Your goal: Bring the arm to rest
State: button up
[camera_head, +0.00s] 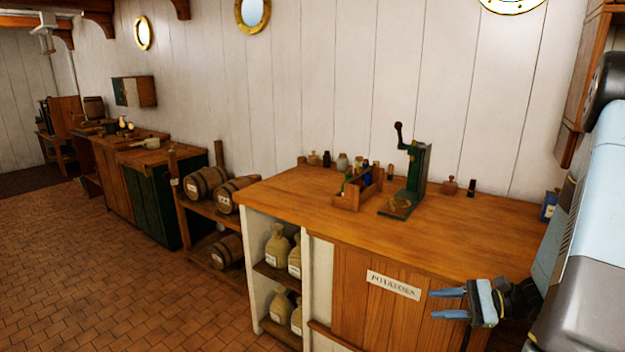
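My gripper (449,304) shows at the lower right, in front of the wooden counter (300,196) and beside the "POTATOES" label. Its two blue fingers point left and stand apart, with nothing between them. My arm comes in along the right edge of the picture. The arm's middle part is partly cut off by the frame edge.
On the counter stand a green hand-cranked device (417,172), a wooden caddy (357,190) and several small jars. A wall cabinet (590,80) hangs near my arm. Barrels (205,183) rest on a rack to the left. The tiled floor (110,270) at left is clear.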

jog(key=s+a+r+n+h, duration=0.2)
jog(key=s+r+n+h, duration=0.2)
jog(key=r, duration=0.4)
jog(key=s+a+r+n+t+h, duration=0.1)
jog(key=s+a+r+n+h, duration=0.1)
jog(key=s+r+n+h, duration=0.3)
jog(key=s+a+r+n+h, duration=0.2)
jog(key=s+r+n+h, duration=0.2)
jog(key=r, duration=0.8)
jog(key=shift+s+a+r+n+t+h, duration=0.15)
jog(key=shift+a+r+n+t+h, duration=0.15)
jog(key=shift+n+h, duration=0.5)
